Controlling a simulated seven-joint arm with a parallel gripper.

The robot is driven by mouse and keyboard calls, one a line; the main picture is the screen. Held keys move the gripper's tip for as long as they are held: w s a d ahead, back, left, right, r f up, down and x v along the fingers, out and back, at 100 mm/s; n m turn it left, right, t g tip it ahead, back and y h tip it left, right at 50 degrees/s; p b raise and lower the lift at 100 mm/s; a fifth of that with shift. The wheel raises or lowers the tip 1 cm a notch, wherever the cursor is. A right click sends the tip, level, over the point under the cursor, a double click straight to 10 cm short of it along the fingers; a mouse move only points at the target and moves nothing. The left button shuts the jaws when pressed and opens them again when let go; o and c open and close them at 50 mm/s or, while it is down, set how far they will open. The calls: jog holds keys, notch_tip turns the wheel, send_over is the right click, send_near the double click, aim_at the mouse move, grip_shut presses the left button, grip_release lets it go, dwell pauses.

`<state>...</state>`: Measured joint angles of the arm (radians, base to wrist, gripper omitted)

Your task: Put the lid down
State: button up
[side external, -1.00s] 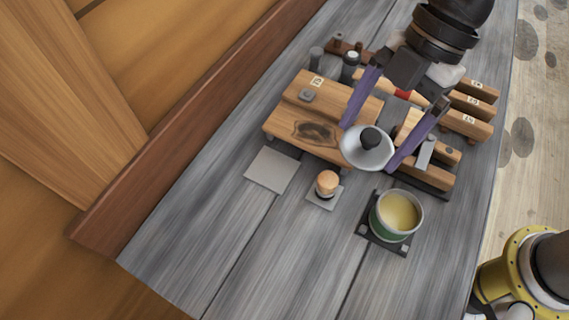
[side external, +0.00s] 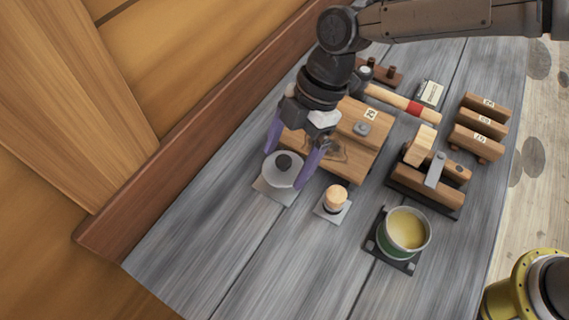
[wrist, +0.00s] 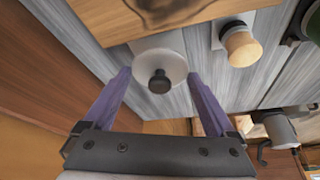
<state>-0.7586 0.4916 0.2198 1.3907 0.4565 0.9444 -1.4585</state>
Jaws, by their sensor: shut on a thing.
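The lid (side external: 279,176) is a round, light grey disc with a black knob (side external: 284,161). In the wrist view the lid (wrist: 160,62) sits between the fingertips (wrist: 158,74), knob facing the camera. A green pot (side external: 384,241) with pale yellow contents stands open on a dark square stand (side external: 405,266).
A wooden board block (side external: 371,118) is close behind my gripper. A wooden-topped brush or knob (side external: 337,197) on a small plate is just right of the lid. A mallet (side external: 397,101), a plane (side external: 433,172) and labelled blocks (side external: 480,142) lie right. The front left bench is clear.

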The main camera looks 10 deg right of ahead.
aim_at(284, 169)
jog(key=shift+w+a+f, duration=0.1)
jog(key=shift+a+f, duration=0.05)
jog(key=shift+f, duration=0.1)
jog(key=shift+a+f, duration=0.1)
jog(key=shift+f, duration=1.5)
jog(key=shift+f, duration=0.1)
jog(key=shift+f, duration=0.1)
jog(key=o, duration=1)
jog(key=v, duration=1.2)
